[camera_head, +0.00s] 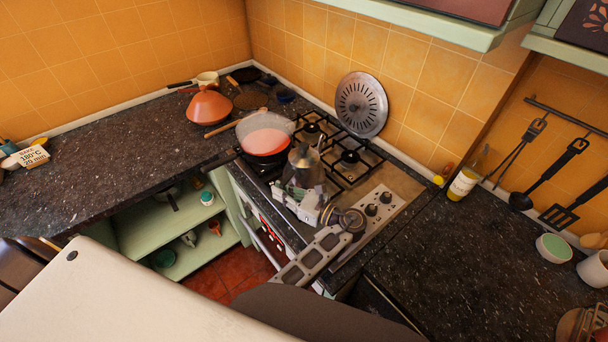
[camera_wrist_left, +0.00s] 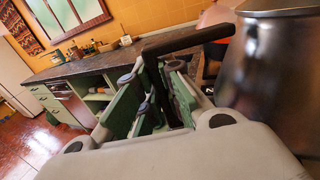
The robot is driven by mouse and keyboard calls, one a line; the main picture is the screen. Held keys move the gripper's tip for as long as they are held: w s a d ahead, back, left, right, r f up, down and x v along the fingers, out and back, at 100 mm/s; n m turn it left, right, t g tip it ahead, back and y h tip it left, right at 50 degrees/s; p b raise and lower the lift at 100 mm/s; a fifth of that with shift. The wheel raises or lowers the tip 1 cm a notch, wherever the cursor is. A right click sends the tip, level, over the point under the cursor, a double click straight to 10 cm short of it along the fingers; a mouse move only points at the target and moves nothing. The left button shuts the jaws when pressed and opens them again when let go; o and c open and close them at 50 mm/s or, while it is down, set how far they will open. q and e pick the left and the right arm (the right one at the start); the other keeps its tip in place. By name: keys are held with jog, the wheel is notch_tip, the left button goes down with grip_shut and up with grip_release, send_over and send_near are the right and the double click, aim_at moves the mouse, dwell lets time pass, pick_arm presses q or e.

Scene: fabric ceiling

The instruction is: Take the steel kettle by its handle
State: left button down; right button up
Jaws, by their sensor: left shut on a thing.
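The steel kettle (camera_head: 304,170) stands at the front of the hob, upright as far as I can see. In the left wrist view its shiny steel body (camera_wrist_left: 283,75) fills the right side, and its dark handle (camera_wrist_left: 188,40) reaches out to the left and bends down between the fingers. My left gripper (camera_head: 303,203) is in front of the kettle, hiding its lower part and the handle in the head view. In the wrist view the left gripper (camera_wrist_left: 163,98) is shut on the handle. My right gripper is not in view.
A round perforated steel lid (camera_head: 362,105) leans on the tiled wall. An orange tagine (camera_head: 209,107) stands on the left counter. A bottle (camera_head: 466,181) stands to the right.

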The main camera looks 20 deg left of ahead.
pick_arm(q)
jog(key=shift+r, duration=0.3)
